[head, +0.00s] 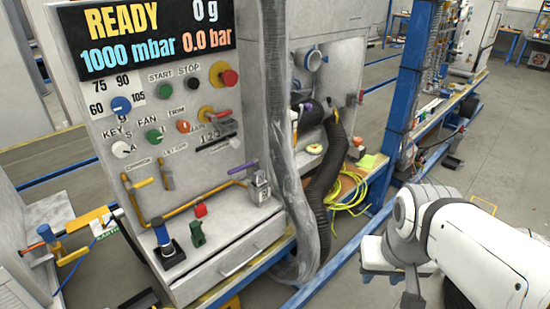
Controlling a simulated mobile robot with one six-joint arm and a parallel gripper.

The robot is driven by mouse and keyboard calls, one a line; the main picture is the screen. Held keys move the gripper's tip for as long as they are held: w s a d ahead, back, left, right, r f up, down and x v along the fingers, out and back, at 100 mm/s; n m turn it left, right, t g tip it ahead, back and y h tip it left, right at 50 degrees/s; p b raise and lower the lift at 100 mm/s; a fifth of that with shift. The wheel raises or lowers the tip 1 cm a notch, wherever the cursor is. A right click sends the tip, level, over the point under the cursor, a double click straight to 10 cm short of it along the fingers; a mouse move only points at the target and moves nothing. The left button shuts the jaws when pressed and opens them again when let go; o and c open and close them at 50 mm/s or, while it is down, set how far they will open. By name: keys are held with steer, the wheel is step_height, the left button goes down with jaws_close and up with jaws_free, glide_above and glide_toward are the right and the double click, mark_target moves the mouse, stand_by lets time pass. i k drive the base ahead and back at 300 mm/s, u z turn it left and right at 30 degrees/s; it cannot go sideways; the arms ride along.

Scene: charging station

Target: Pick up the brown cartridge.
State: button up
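I cannot make out a brown cartridge in the head view. My white arm comes in from the right edge and bends downward at the lower right. Its fingertips do not show, so I cannot see whether my gripper is open or shut or holds anything.
A grey control panel (110,195) with a lit display (150,38), knobs and a drawer (228,262) fills the left. Thick grey hoses (290,190) hang beside it. Yellow cable (343,196) lies on a blue-framed bench behind them. Open floor (495,165) lies beyond my arm.

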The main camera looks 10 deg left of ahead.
mark_target(259, 181)
steer(key=i, duration=1)
